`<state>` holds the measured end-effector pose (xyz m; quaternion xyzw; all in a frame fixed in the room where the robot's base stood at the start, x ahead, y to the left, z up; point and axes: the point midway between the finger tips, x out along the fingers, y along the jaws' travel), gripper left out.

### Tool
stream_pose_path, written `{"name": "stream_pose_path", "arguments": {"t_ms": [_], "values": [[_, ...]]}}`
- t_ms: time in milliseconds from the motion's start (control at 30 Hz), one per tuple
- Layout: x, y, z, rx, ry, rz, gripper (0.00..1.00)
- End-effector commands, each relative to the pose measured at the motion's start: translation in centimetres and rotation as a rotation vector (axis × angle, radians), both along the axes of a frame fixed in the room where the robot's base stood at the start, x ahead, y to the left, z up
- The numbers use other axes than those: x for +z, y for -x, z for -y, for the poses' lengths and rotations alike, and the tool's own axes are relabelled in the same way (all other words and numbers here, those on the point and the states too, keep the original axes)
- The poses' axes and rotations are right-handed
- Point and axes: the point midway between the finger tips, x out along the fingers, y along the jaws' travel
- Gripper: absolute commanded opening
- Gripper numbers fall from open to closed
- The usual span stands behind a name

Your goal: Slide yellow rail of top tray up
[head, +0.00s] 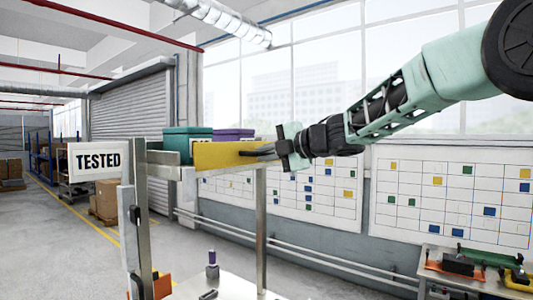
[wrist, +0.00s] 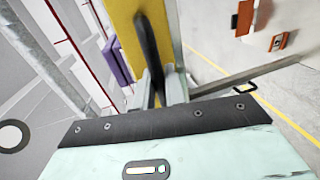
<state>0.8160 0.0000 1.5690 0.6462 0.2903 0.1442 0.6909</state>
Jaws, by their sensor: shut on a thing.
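The yellow rail (head: 218,155) is a flat upright board along the near side of the top tray (head: 168,172), high on a metal frame.
A metal post (head: 261,230) stands under the tray's right end, and another post (head: 142,225) rises at the left beside a white TESTED sign (head: 98,161). A bench with coloured parts (head: 480,262) is at the lower right. Open space shows above the rail.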

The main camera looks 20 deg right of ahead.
Motion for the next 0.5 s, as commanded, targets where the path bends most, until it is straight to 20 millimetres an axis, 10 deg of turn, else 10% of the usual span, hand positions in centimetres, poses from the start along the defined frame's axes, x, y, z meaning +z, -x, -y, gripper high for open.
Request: {"name": "stream_pose_path", "arguments": {"t_ms": [233, 300, 500], "values": [[0.78, 0.0, 0.05, -0.001, -0.006, 0.014, 0.0], [0.8, 0.01, 0.06, -0.001, -0.006, 0.014, 0.29], [0.57, 0.0, 0.04, -0.001, -0.005, 0.01, 0.29]]}}
